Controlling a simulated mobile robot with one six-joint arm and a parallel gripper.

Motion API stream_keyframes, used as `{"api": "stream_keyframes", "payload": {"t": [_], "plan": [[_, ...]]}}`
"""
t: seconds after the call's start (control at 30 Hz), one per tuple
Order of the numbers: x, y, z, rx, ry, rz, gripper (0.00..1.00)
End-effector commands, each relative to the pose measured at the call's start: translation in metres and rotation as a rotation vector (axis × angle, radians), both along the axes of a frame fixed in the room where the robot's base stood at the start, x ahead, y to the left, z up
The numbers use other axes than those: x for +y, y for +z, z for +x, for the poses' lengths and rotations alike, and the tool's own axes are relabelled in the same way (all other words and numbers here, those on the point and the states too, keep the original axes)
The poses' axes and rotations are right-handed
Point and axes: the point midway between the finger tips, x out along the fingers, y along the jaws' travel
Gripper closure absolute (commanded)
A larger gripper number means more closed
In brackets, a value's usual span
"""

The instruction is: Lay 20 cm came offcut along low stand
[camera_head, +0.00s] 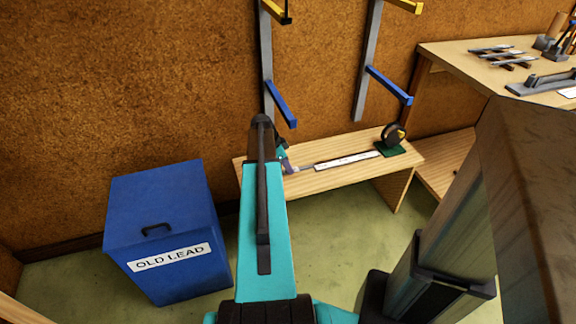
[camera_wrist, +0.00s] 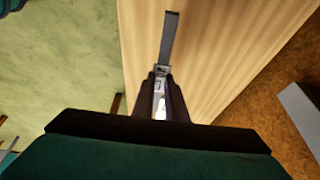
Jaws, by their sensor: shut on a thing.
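The low stand (camera_head: 330,180) is a pale wooden bench against the brown wall. My gripper (camera_wrist: 161,85) is shut on a thin grey strip, the came offcut (camera_wrist: 170,38), above the stand's wooden top (camera_wrist: 215,50). The offcut points away from the fingers, over the wood. I cannot tell whether it touches the top. In the head view, my arm hides much of my gripper near the stand's left end. A white marked strip (camera_head: 347,160) lies along the stand top there.
A blue OLD LEAD bin (camera_head: 165,230) stands on the floor at left. Blue rack arms (camera_head: 388,85) project above the stand. A workbench (camera_head: 480,70) with tools is at upper right.

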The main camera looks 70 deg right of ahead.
Motion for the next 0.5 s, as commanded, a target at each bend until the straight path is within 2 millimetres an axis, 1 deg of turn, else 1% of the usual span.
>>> {"api": "stream_keyframes", "payload": {"t": [0.03, 0.5], "plan": [[0.0, -0.005, 0.0, 0.0, 0.0, 0.0, 1.0], [0.0, -0.035, 0.0, 0.0, 0.001, -0.001, 1.0]]}}
